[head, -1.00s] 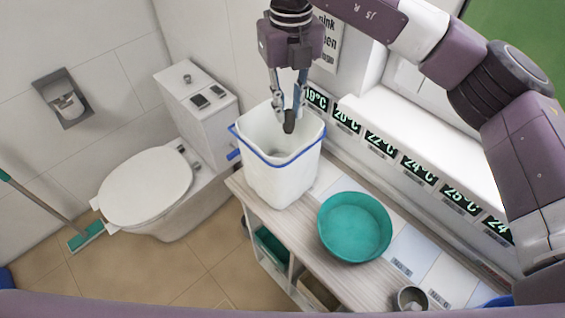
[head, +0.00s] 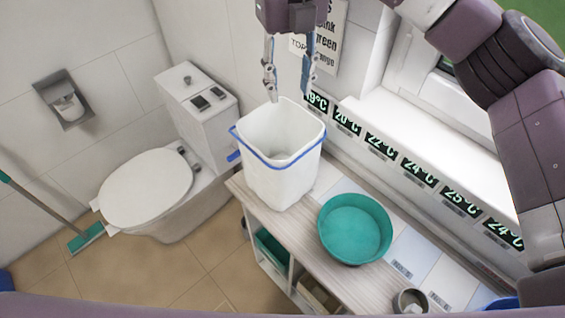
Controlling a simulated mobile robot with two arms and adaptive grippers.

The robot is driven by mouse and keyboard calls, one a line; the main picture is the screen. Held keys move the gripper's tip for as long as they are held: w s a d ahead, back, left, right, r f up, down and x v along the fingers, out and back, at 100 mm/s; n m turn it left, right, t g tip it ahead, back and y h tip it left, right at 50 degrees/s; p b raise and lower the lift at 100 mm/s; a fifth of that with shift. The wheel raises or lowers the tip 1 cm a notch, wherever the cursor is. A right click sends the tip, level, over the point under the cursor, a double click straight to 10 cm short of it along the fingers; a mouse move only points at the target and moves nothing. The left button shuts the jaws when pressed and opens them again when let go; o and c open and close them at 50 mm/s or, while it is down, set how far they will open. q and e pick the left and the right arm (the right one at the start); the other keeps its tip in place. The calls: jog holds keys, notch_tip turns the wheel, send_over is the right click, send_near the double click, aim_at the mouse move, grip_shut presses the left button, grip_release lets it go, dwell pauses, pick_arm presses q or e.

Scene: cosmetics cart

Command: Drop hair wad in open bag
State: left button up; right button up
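The open bag (head: 283,180) is a white, square-mouthed container with a blue band around it. It stands upright at the far left end of the cart top, its mouth facing up. My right gripper (head: 288,97) is above the back of the bag's mouth, its two fingers spread apart with nothing between them. The hair wad does not show; the bag's front wall hides most of its floor. My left gripper is not in view.
A teal bowl (head: 354,228) and a small metal cup (head: 410,301) stand on the wooden cart top (head: 309,239). A window ledge with temperature labels (head: 419,173) runs along the right. A toilet (head: 147,187) stands left of the cart.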

notch_tip(320, 180, up, 6)
jog(key=shift+f, duration=0.1)
dwell(0.5)
